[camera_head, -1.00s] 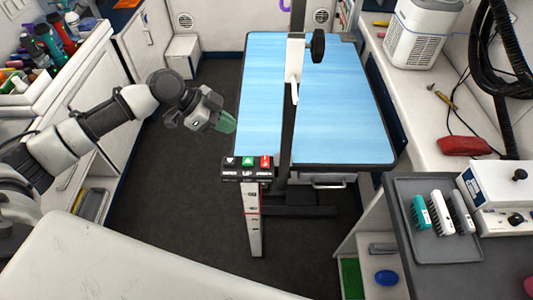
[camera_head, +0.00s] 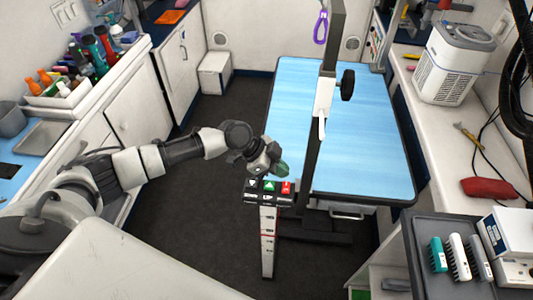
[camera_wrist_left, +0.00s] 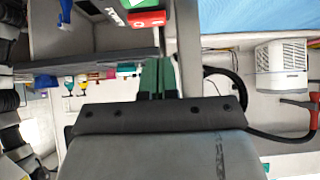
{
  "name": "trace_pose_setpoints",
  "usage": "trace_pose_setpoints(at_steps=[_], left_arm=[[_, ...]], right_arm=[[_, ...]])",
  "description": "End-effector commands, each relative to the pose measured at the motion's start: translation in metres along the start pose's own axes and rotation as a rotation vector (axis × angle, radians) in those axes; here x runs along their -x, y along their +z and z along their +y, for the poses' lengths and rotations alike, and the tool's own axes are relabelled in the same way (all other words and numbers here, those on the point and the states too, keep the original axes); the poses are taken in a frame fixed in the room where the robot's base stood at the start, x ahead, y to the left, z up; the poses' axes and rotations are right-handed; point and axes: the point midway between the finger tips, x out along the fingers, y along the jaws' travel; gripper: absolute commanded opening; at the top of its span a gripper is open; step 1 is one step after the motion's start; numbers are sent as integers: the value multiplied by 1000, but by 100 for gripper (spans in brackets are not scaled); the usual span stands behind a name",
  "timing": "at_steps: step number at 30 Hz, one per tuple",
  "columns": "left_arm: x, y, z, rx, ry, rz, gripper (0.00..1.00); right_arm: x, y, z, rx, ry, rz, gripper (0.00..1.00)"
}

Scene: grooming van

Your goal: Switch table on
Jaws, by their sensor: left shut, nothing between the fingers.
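The grooming table (camera_head: 345,130) has a blue top with a dark rim. Its control box (camera_head: 268,198) stands on a white post with a scale at the near left corner. My right gripper is out of view.
A dark upright post (camera_head: 322,110) with a white clamp rises close to the right of the box. A grey tray (camera_head: 432,282) with brushes lies at the right. A white counter (camera_head: 75,115) lines the left wall. The dark floor (camera_head: 210,150) between is clear.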

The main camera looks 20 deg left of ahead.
Motion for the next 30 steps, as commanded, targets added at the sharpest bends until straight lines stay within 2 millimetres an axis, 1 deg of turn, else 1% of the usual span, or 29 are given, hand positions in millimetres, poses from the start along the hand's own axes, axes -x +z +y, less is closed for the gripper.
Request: trace_pose_setpoints(at_steps=[1, 4, 9, 20, 23, 30], left_arm=[[-5, 5, 0, 4, 2, -2, 0], [-15, 16, 0, 4, 1, -3, 0], [-25, 26, 0, 1, 0, 0, 0], [-27, 29, 0, 0, -1, 0, 0], [-30, 31, -1, 7, 7, 0, 0], [-39, 40, -3, 75, 76, 1, 0]], right_arm=[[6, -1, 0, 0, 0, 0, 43], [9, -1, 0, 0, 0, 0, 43], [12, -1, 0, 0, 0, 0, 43], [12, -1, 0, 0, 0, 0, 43], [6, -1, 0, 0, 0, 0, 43], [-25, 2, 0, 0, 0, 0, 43]])
